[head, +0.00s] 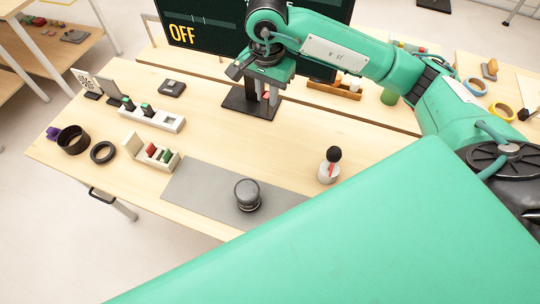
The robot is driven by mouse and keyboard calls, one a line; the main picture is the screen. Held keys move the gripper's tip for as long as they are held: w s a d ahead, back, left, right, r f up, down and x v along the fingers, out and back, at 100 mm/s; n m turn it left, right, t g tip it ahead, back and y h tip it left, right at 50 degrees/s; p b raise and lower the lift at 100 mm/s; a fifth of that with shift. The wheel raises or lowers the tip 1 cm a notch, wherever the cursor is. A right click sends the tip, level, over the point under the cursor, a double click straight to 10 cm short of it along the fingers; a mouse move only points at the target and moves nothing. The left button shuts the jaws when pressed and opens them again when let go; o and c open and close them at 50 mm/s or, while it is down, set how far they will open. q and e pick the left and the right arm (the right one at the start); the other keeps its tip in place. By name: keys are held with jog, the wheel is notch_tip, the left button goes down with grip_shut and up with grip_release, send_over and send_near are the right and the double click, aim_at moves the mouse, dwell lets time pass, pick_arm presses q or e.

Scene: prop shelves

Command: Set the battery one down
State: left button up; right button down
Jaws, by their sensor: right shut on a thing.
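My right gripper (263,93) points down near the back middle of the table, over a black stand base. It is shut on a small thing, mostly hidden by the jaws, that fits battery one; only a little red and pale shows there. I cannot tell whether it touches the base. A white charger strip (165,122) at the left holds dark, green-topped blocks that look like batteries (147,110). My left gripper is not in view.
A dark screen reading OFF (190,33) stands behind. A cream box (138,146) holds red and green pieces. A grey mat (198,192) bears a black lens-like cylinder (248,195). Bare wood lies mid-table.

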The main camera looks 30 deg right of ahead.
jog(key=shift+d+f+m, duration=0.35)
jog(key=shift+f+m, duration=0.2)
jog(key=shift+m, duration=0.45)
jog(key=shift+w+d+f, duration=0.1)
jog(key=shift+f, duration=0.15)
jog(key=shift+m, duration=0.3)
notch_tip(320, 180, down, 7)
jog(key=shift+r+p, duration=0.15)
jog(key=shift+p, duration=0.65)
notch_tip(320, 180, down, 13)
jog(key=p, duration=0.3)
jog(key=shift+r, duration=0.15)
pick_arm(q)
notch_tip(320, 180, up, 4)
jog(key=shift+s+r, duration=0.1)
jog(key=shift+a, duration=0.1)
